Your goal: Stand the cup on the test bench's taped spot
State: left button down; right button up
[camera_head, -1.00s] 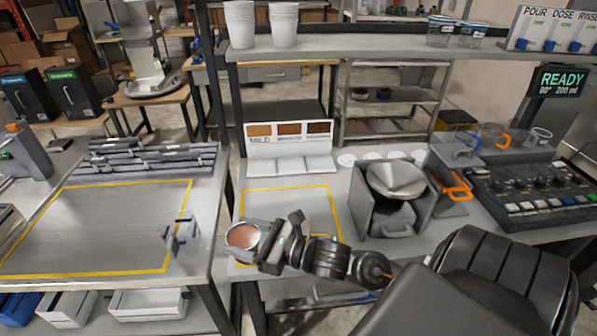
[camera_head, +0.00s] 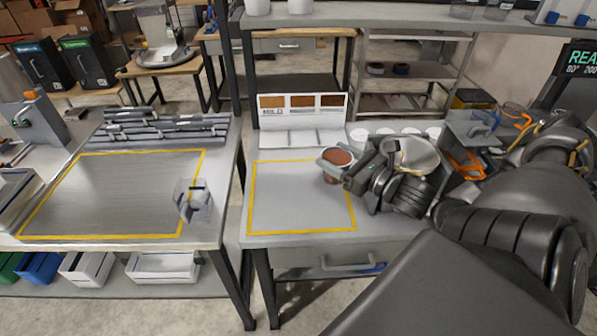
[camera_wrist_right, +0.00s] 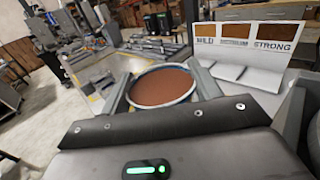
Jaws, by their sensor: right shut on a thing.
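The cup (camera_head: 336,155), full of brown liquid, is upright in my right gripper (camera_head: 345,168). In the right wrist view the cup's round rim (camera_wrist_right: 162,88) lies between the two fingers, which are shut on its sides. The cup appears at the right part of a yellow taped rectangle (camera_head: 300,231) on the right-hand bench. A second, larger taped rectangle (camera_head: 105,237) lies on the left-hand bench. My left gripper is not in view.
A card with three brown swatches (camera_head: 301,105) stands behind the right rectangle; it also shows in the wrist view (camera_wrist_right: 250,40). A metal funnel-like piece (camera_head: 413,155) is close right of my gripper. A clear holder (camera_head: 193,203) sits at the left bench's right edge. Most of the right rectangle is bare.

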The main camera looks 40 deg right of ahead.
jog(key=shift+d+r, duration=0.1)
jog(key=shift+d, duration=0.05)
jog(key=shift+w, duration=0.3)
jog(key=w+a+f+p, duration=0.1)
jog(key=w+a+f, duration=0.2)
jog(key=w, duration=0.6)
jog(key=p, duration=0.3)
send_over(289, 191)
notch_tip(289, 191, down, 10)
jog(key=shift+r, duration=0.25)
jog(key=shift+s+f+b, duration=0.1)
jog(key=shift+f+b, duration=0.1)
jog(key=shift+b, duration=0.1)
